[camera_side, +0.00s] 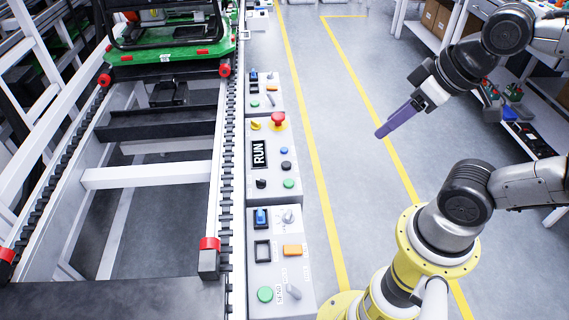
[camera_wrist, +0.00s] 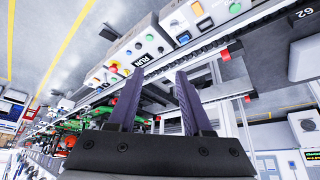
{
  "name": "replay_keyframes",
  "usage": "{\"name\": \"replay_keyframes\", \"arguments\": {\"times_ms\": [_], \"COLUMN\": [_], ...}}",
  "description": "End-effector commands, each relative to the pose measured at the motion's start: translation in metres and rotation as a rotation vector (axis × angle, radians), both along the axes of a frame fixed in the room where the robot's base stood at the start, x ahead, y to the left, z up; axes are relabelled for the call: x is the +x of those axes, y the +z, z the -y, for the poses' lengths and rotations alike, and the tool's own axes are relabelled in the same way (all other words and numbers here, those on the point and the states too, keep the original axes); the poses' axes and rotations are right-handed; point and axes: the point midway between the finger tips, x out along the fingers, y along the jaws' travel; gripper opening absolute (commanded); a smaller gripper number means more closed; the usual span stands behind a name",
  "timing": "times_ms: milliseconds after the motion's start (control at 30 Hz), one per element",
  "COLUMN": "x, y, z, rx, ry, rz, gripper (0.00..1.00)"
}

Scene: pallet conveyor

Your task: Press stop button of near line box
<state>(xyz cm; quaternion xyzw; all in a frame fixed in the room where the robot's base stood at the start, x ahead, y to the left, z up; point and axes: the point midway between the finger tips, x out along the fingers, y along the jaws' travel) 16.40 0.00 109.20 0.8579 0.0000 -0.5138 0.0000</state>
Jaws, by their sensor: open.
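A row of grey control boxes runs along the conveyor's right side in the side view. The nearest box (camera_side: 277,278) carries a blue switch, an orange button (camera_side: 293,250), a green button (camera_side: 265,294) and knobs. The middle box (camera_side: 283,189) has a RUN display (camera_side: 259,154) and a red mushroom button (camera_side: 278,119) on a yellow base. The red button also shows small in the wrist view (camera_wrist: 113,68). My gripper (camera_side: 381,133) is open and empty, with long purple fingers (camera_wrist: 158,74). It hangs over the aisle, right of the middle box and apart from it.
A green pallet (camera_side: 170,54) sits at the far end of the conveyor. A farther small box (camera_side: 263,92) stands beyond the middle one. The aisle floor with yellow lines is clear. Shelves with boxes (camera_side: 436,18) stand at the right.

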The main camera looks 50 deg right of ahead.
Motion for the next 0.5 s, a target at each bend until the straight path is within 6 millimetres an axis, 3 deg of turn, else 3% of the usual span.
{"name": "replay_keyframes", "arguments": {"times_ms": [300,500], "x": [0.0000,0.0000], "y": [0.0000,0.0000], "z": [0.0000,0.0000], "rx": [0.000,0.000], "ry": [0.000,0.000], "rz": [0.000,0.000], "gripper": [0.50,0.14]}}
